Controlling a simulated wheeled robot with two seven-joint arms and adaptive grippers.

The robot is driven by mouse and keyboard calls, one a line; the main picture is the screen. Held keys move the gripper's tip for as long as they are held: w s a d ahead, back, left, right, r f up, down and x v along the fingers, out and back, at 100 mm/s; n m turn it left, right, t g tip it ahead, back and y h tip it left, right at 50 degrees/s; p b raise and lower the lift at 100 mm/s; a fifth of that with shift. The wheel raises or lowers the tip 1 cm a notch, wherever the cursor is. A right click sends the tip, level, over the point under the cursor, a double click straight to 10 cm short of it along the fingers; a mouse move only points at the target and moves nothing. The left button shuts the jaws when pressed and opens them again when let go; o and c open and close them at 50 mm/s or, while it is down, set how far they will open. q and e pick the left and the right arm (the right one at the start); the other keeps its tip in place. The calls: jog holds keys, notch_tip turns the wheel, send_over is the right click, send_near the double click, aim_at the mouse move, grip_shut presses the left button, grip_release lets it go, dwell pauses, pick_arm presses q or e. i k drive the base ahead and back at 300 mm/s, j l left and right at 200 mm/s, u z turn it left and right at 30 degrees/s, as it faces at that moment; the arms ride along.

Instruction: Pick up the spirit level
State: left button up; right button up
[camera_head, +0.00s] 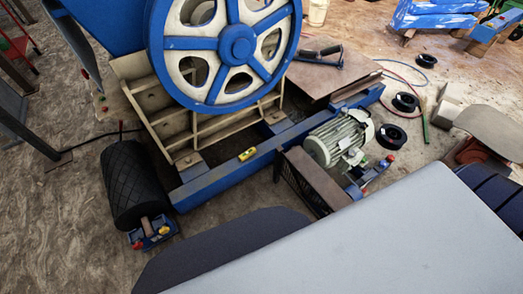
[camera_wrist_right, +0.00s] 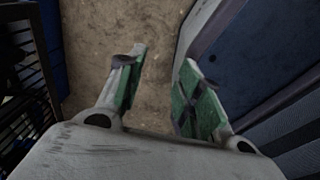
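The spirit level (camera_head: 247,154) is a small yellow block in the head view. It lies on top of the long blue beam (camera_head: 222,177) in front of the crusher's big blue and white wheel. No gripper shows beside it in the head view. My right gripper (camera_wrist_right: 162,78) shows in the right wrist view. Its two green-padded fingers are apart, with only brown ground visible between them. The spirit level does not show in that view. My left gripper is not in either view.
The flywheel (camera_head: 237,45) stands behind the beam. A pale green motor (camera_head: 338,137) sits to the right, with a dark belt guard (camera_head: 315,182) beside it. A black roller (camera_head: 133,185) stands at the beam's left end. Black spools (camera_head: 394,136) lie on the ground at right.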

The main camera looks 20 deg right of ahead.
aim_at(243, 157)
jog(key=i+j+z, duration=0.15)
jog(key=i+z, duration=0.3)
jog(key=i+j+z, duration=0.2)
jog(key=z, duration=0.25)
jog(key=i+j+z, duration=0.45)
jog(key=j, duration=0.35)
